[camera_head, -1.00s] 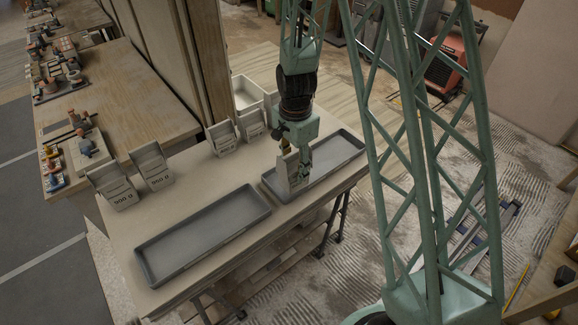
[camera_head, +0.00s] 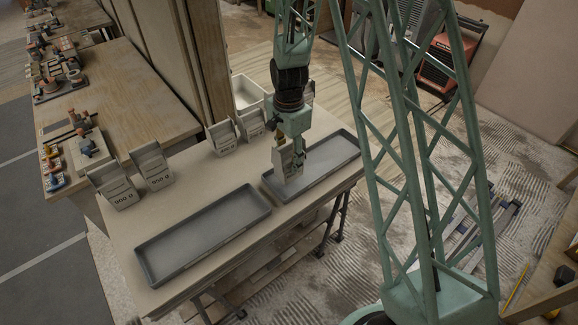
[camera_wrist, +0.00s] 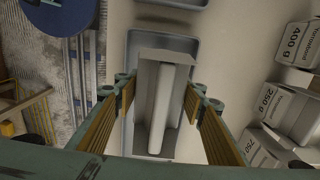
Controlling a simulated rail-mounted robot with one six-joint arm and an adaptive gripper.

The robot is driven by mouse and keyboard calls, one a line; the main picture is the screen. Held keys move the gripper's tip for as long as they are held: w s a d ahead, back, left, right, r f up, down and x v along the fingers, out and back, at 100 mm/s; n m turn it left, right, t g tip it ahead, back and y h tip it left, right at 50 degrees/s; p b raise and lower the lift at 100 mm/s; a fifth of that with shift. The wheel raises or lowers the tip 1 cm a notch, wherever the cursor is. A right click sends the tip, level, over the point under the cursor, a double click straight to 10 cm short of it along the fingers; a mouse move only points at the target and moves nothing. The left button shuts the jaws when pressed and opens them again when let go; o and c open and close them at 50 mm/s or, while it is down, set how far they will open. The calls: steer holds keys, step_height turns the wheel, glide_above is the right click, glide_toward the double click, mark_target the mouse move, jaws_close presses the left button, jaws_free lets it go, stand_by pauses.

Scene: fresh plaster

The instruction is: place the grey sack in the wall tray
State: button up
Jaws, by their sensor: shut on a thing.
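My gripper (camera_head: 289,150) is shut on a pale grey sack (camera_head: 284,163), held upright over the left end of the right-hand dark grey tray (camera_head: 327,164). In the wrist view the sack (camera_wrist: 160,110) sits between the yellow-padded fingers of my gripper (camera_wrist: 162,104), with the tray (camera_wrist: 165,40) beneath it. I cannot tell whether the sack's bottom touches the tray. A second dark grey tray (camera_head: 205,235) lies empty at the front left of the table. The views do not label either tray as the wall tray.
Several labelled sacks stand along the table's back edge, including one marked 900 g (camera_head: 116,188). A white bin (camera_head: 246,90) is behind them. The table (camera_head: 230,172) is bare between the sacks and the trays. A wooden bench (camera_head: 125,95) with tools stands behind left.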

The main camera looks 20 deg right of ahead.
mark_target(289, 143)
steer(key=shift+s+f, duration=0.1)
steer(key=shift+f, duration=1.55)
steer(key=shift+f, duration=0.15)
steer(key=o, duration=1.3)
steer(key=shift+r, duration=6.15)
